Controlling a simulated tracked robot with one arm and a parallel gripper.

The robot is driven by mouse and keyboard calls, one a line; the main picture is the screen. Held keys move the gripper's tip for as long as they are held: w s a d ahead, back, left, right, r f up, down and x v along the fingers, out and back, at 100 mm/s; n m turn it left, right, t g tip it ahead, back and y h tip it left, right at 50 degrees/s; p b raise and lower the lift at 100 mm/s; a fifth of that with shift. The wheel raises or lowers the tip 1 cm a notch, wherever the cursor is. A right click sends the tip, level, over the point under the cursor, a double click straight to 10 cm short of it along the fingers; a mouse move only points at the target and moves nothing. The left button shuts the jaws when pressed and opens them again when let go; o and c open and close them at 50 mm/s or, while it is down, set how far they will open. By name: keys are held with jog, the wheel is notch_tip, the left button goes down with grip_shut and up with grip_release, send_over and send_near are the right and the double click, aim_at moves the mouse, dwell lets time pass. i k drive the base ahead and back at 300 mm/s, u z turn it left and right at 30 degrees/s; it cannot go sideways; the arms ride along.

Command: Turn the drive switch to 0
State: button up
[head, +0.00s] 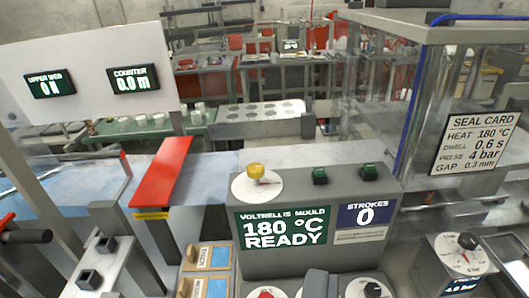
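No dial in view has a label I can read as "drive". A yellow knob (256,171) sits on a round white dial on top of the grey VOLTRELLIS MOULD box (309,262). Below the box, a red knob (265,294) and a black knob (372,290) on white dials are cut by the bottom edge. Another black knob (468,241) sits on a dial at the right; its small markings are unreadable. A dark grey block at the bottom middle, between the two lower dials, appears to be my gripper (321,284); its fingers cannot be made out.
The box screen (283,233) reads 180 °C READY, and the STROKES display (365,215) reads 0. Two green buttons (344,174) are on the box top. A red bar (162,170) slants at left. A clear-walled enclosure (400,90) stands at right.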

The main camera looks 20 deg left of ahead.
aim_at(256, 170)
jog(key=i, duration=0.85)
jog(key=u, duration=0.1)
